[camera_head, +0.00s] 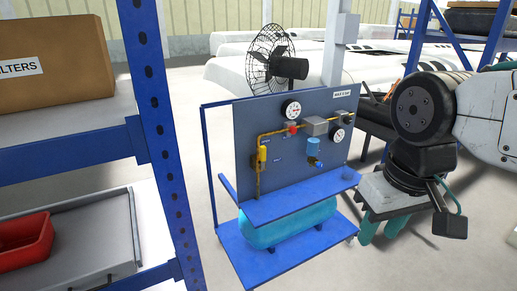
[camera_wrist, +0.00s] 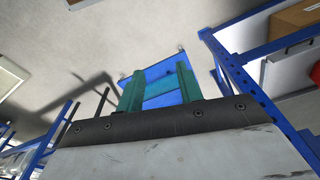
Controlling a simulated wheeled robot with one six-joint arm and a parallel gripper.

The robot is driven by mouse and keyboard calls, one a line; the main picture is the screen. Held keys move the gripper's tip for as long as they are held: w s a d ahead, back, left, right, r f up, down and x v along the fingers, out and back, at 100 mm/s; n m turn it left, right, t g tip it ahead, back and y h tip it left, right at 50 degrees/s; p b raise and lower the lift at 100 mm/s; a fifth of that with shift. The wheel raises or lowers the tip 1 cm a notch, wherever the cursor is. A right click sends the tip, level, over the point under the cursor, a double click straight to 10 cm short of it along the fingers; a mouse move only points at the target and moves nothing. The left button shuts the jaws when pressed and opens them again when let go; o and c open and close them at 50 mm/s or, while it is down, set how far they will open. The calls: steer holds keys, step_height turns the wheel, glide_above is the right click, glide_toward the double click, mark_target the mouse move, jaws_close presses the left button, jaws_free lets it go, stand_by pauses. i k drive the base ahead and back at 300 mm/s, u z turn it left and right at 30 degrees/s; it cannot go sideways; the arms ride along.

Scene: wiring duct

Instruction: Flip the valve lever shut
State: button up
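A grey panel (camera_head: 243,128) stands on a blue cart (camera_head: 290,196) in the head view, with yellow piping on it. A yellow handle (camera_head: 262,155) sits upright on the pipe at the panel's left. A red handle (camera_head: 292,128) sits on the upper pipe. A small blue fitting (camera_head: 315,162) is under a blue bowl. I cannot tell which is the valve lever. My gripper (camera_head: 381,229) points down to the right of the cart, apart from it. In the wrist view its teal fingers (camera_wrist: 158,85) are spread and empty, with part of the blue cart (camera_wrist: 160,99) beyond them.
A blue rack (camera_head: 160,130) with a cardboard box (camera_head: 55,58) and a red bin (camera_head: 25,241) stands close on the left. A black fan (camera_head: 272,62) is behind the panel. A teal tank (camera_head: 290,225) lies on the cart's lower shelf. Floor is clear in front.

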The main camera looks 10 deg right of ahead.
mark_target(263, 148)
steer(key=k, duration=0.6)
steer(key=u, duration=0.3)
steer(key=i, duration=1.65)
steer(key=z, duration=0.4)
